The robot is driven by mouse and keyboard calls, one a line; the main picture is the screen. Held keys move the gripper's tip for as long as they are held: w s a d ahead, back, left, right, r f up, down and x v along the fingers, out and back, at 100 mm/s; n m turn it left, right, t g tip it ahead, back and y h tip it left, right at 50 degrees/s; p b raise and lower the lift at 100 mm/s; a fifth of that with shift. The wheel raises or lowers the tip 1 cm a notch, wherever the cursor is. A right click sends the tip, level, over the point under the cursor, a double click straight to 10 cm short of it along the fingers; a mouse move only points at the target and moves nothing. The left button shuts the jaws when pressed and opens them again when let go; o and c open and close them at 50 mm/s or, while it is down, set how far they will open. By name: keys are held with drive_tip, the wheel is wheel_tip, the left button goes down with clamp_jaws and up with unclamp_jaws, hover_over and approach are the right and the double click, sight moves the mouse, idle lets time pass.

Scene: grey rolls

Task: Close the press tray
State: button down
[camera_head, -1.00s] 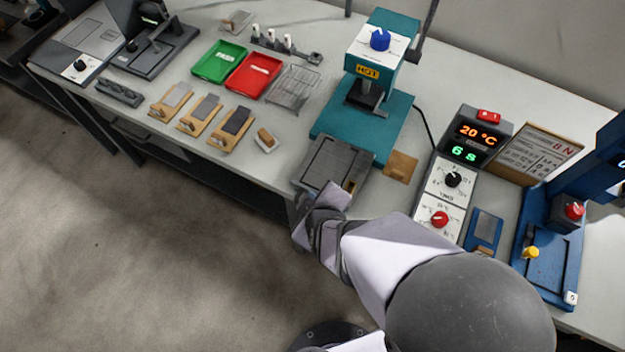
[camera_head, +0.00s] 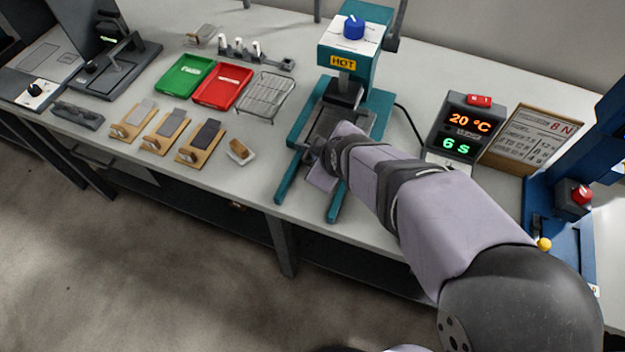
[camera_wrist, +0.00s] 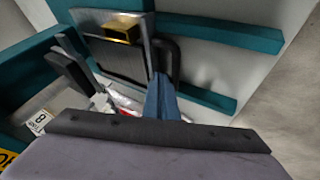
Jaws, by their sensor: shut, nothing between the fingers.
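The press tray (camera_head: 327,122) is a dark grey flat plate on the teal press base, between two teal rails (camera_head: 292,180). Its back part lies close to the dark pressing block (camera_head: 344,92) under the press head marked HOT (camera_head: 345,50). In the wrist view the tray (camera_wrist: 118,58) shows a metal rim, a brass-coloured block (camera_wrist: 122,28) and a dark handle (camera_wrist: 172,62). My gripper (camera_head: 322,168) is shut and empty at the tray's front edge. My wrist hides part of that edge, so contact is unclear.
The front ends of the rails are bare. A controller (camera_head: 462,132) reading 20 °C and 6 s and a sign board (camera_head: 532,138) stand to the right. A wire rack (camera_head: 265,97), red tray (camera_head: 222,86) and green tray (camera_head: 184,75) lie to the left.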

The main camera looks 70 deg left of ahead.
drive_tip(key=shift+w+a+b, duration=0.6)
drive_tip(key=shift+w+a, duration=0.4)
drive_tip(key=shift+w, duration=0.15)
drive_tip(key=shift+w+a+r, duration=0.1)
drive_tip(key=shift+r, duration=0.15)
drive_tip(key=shift+w+r, duration=0.1)
drive_tip(key=shift+r, duration=0.25)
drive_tip(key=p+v, duration=0.2)
drive_tip(key=v, duration=0.7)
drive_tip(key=shift+s+d, duration=0.3)
drive_tip(key=shift+d, duration=0.15)
drive_tip(key=shift+f, duration=0.15)
